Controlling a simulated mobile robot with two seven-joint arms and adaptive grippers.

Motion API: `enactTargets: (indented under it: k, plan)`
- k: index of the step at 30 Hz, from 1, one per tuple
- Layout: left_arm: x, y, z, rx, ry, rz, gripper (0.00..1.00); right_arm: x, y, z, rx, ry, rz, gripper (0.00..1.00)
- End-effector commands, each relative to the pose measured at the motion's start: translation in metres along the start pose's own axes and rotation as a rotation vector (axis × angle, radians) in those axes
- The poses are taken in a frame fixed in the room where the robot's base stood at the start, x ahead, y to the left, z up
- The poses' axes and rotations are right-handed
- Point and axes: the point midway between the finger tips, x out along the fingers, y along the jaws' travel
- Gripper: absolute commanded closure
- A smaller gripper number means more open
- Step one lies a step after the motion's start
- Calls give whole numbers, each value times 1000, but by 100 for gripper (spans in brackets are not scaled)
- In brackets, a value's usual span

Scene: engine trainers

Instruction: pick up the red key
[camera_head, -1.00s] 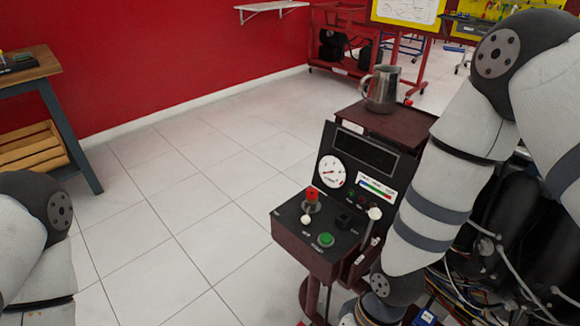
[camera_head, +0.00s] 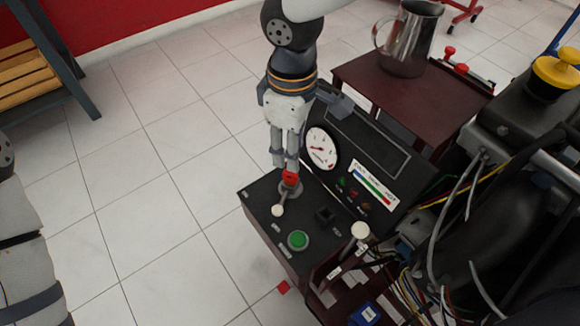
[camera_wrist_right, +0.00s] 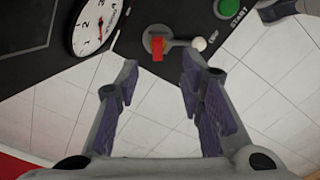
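The red key (camera_head: 290,178) stands upright in its round switch on the black top of the control panel (camera_head: 262,203). My right gripper (camera_head: 285,166) points down just above and behind the key, partly covering it. In the right wrist view the red key (camera_wrist_right: 157,49) shows in the gap just past the tips of my right gripper (camera_wrist_right: 159,66). The fingers are apart with nothing between them, and no contact with the key shows. My left gripper is out of view; only part of my left arm shows at the left edge.
A white-knobbed lever (camera_head: 278,210) is beside the key, with a green START button (camera_head: 298,240) in front. The gauge (camera_head: 321,148) rises close behind. A metal jug (camera_head: 408,40) stands on the dark red shelf (camera_head: 366,78). An engine with cables fills the right.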

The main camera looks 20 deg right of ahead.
Motion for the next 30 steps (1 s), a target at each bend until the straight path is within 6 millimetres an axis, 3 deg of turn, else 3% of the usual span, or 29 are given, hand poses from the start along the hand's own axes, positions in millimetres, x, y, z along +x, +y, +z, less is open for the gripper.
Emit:
enactTargets:
  k: [1, 13, 22, 27, 30]
  plan:
    - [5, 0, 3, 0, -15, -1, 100, 17, -1, 1, 0, -7, -10, 65]
    - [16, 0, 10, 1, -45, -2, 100, 82, 3, -3, 1, -4, -7, 65]
    - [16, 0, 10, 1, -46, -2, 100, 89, 3, -4, 1, 2, -2, 65]
    - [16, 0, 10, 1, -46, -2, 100, 89, 3, -4, 2, 1, -3, 100]
    - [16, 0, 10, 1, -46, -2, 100, 89, 3, -4, 2, 1, -3, 100]
